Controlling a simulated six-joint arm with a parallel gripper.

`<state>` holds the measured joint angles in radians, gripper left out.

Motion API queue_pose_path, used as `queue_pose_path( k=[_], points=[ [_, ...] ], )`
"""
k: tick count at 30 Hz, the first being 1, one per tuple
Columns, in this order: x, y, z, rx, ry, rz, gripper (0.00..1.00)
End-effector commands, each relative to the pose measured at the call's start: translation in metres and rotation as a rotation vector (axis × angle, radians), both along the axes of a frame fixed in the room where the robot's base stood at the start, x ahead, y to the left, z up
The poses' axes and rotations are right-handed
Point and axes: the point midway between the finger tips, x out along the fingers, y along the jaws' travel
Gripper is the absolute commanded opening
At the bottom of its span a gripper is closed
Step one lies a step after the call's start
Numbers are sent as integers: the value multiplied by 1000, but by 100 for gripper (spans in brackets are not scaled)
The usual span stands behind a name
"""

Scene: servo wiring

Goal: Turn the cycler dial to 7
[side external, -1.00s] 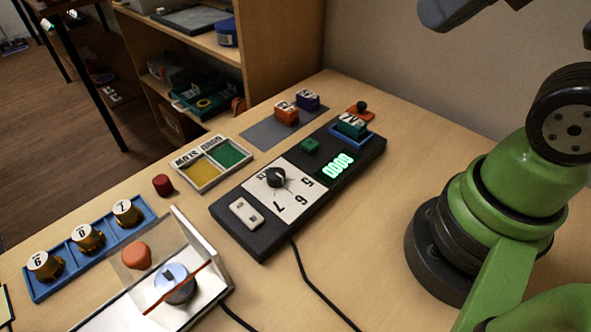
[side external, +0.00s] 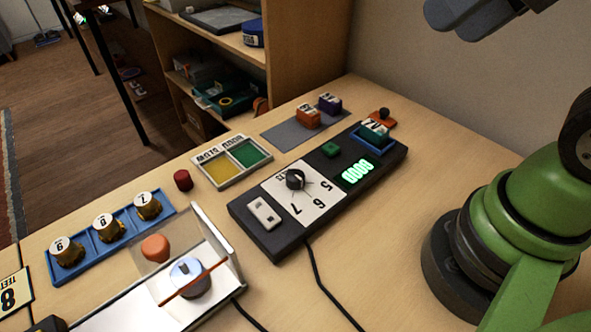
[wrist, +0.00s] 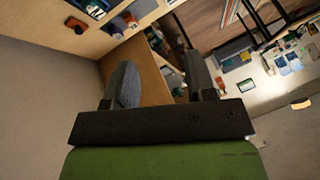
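The cycler is a long black box on the table. Its dial (side external: 296,179) is a round black knob on a white plate (side external: 318,206) marked 5, 6 and 7, which read upside down in the side view. The knob's pointer is too small to read surely. A lit green display (side external: 358,172) sits beside the plate. My gripper (wrist: 163,80) shows in the wrist view with its two fingers apart and nothing between them. It is high up, away from the dial, and the dial cannot be made out in the wrist view.
A white rocker switch (side external: 263,213) and a green button (side external: 330,150) are on the same box. A clear-sided case (side external: 190,270) with an orange knob stands at front left. A blue tray (side external: 110,235) holds several numbered knobs. A black cable (side external: 318,275) crosses the table.

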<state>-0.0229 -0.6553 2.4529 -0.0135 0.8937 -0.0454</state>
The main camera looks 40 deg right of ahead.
Motion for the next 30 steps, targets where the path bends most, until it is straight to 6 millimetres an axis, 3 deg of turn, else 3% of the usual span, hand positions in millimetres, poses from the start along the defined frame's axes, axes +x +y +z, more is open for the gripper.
queue_pose_path(
  k=[8, 15, 21, 30],
  points=[
    [70, 19, -29, -198, 176, 343, 60],
    [123, 49, -94, -356, 318, 699, 60],
    [143, 69, -151, -439, 400, 937, 60],
    [147, 76, -187, -469, 434, 1037, 60]
  ],
)
